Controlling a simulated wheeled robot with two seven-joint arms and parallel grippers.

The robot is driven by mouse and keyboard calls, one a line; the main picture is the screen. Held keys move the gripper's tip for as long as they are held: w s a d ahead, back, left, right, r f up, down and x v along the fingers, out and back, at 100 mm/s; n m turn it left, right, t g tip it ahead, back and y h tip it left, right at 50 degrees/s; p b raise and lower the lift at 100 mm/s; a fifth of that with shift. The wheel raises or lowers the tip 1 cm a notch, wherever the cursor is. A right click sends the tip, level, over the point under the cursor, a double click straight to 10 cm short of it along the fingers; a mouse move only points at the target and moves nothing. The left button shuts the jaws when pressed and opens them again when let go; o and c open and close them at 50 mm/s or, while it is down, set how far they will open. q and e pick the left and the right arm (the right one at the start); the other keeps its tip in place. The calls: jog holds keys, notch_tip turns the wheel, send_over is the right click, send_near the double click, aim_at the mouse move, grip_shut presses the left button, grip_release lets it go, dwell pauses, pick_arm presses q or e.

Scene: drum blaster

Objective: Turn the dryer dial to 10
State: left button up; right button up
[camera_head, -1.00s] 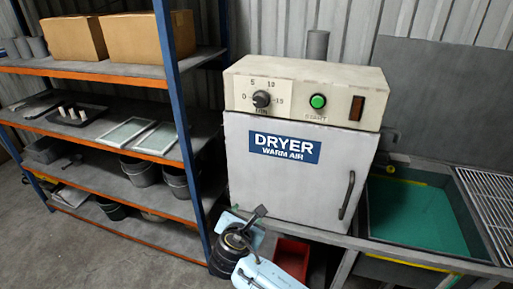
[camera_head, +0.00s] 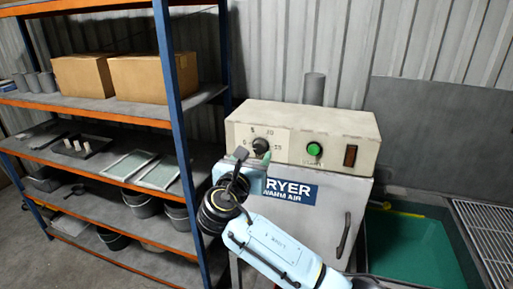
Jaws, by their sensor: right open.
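The white dryer (camera_head: 340,205) has a cream control box on top, and my arm covers part of its door. The black dial (camera_head: 261,145) sits at the left of the box's front panel, inside a printed scale with 0, 5, 10 and 15. Its pointer is too small to read. My right gripper (camera_head: 256,160) is open, just below the dial and in front of the panel. A fingertip overlaps the dial's lower edge in the picture; I cannot tell whether it touches. My left gripper is not in view.
A blue-and-orange shelf rack (camera_head: 165,90) with boxes, frames and buckets stands close on the left. A sink with green bottom (camera_head: 420,245) is at the right.

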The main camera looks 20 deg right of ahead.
aim_at(258, 148)
jog(key=shift+x, duration=1.8)
jog(key=c, duration=0.9)
jog(key=shift+c, duration=0.2)
